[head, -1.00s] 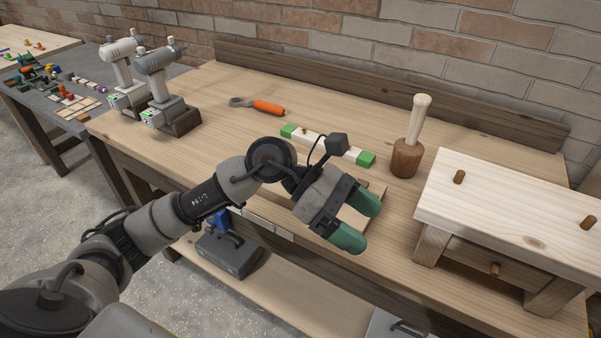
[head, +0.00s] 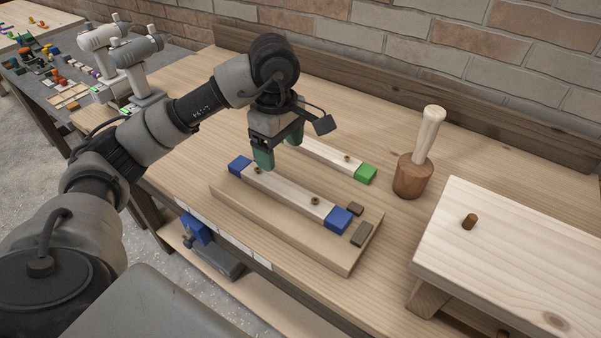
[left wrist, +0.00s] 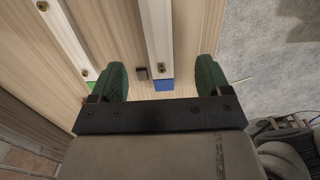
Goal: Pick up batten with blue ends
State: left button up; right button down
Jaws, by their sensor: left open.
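The batten with blue ends (head: 290,195) is pale wood with two small brass-coloured fittings. It lies on a raised wooden board (head: 240,205) on the workbench. My left gripper (head: 279,150) is open and empty, pointing down above the batten near its far left end. In the left wrist view, the open fingers (left wrist: 161,76) stand to either side of the batten's blue end (left wrist: 163,85), apart from it. A second batten with a green end (head: 330,157) lies behind; its left part is hidden by my gripper. My right gripper is not in view.
A wooden mallet (head: 413,165) stands to the right of the battens. A pale wooden stand (head: 520,260) fills the right front. Small dark blocks (head: 362,234) sit at the board's right end. Two drills (head: 135,60) stand at the left back.

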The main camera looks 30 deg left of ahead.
aim_at(282, 185)
pick_arm(q)
jog(key=shift+w+a+f, duration=0.15)
jog(key=shift+w+f, duration=0.2)
jog(key=shift+f, duration=0.25)
jog(key=f, duration=0.4)
jog(key=shift+s+p, duration=0.35)
notch_tip(282, 185, down, 4)
jog(key=shift+w+f+p, duration=0.1)
jog(key=shift+w+p, duration=0.05)
jog(key=shift+p, duration=0.55)
jog(key=shift+f, duration=0.5)
jog(key=c, duration=1)
jog(key=shift+c, duration=0.4)
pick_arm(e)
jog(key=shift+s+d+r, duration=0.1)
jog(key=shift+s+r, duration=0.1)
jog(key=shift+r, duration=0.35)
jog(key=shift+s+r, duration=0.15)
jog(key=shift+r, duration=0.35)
pick_arm(q)
jog(key=shift+r, duration=0.1)
